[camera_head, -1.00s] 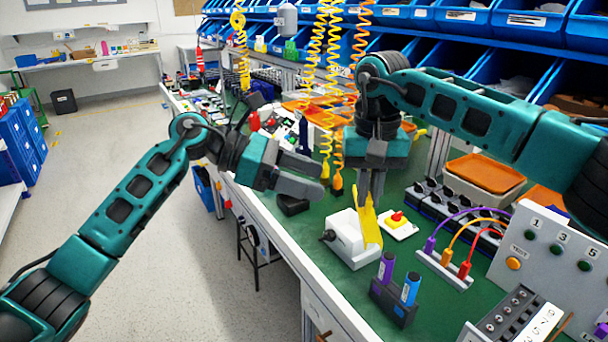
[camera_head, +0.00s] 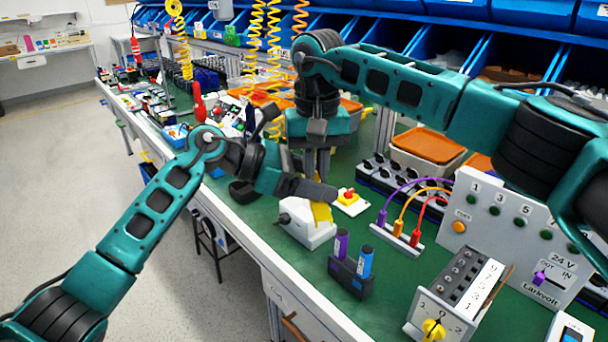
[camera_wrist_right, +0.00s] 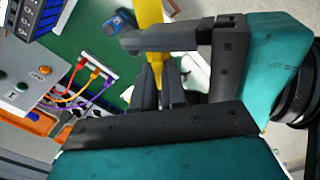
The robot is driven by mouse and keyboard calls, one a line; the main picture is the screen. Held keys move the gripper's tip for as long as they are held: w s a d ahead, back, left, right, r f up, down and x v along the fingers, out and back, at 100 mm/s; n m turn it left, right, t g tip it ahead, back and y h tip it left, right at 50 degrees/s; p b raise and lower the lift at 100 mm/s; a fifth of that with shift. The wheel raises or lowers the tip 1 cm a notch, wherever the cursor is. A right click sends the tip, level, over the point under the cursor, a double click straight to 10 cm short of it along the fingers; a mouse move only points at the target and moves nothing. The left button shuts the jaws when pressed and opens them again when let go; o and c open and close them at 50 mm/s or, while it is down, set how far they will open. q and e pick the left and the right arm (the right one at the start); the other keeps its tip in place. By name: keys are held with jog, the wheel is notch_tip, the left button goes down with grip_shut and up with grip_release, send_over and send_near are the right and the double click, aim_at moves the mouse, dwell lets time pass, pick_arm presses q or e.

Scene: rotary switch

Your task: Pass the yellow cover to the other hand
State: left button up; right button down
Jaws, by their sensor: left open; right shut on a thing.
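The yellow cover (camera_head: 321,213) hangs upright below my right gripper (camera_head: 318,172), which is shut on its top end. In the right wrist view the cover (camera_wrist_right: 150,32) extends up from between my right fingers (camera_wrist_right: 158,88). My left gripper (camera_head: 318,192) is open and reaches in from the left at the cover, just below the right fingers. In the right wrist view a dark left finger (camera_wrist_right: 165,38) lies across beside the cover. The left fingers hide the cover's middle in the head view, and I cannot tell whether they touch it.
A white box (camera_head: 303,228) stands right below the cover.

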pick_arm(q)
jog(key=shift+c, duration=0.3)
jog(key=c, duration=0.9)
jog(key=shift+c, duration=0.4)
pick_arm(e)
jog(key=c, duration=1.1)
grip_release()
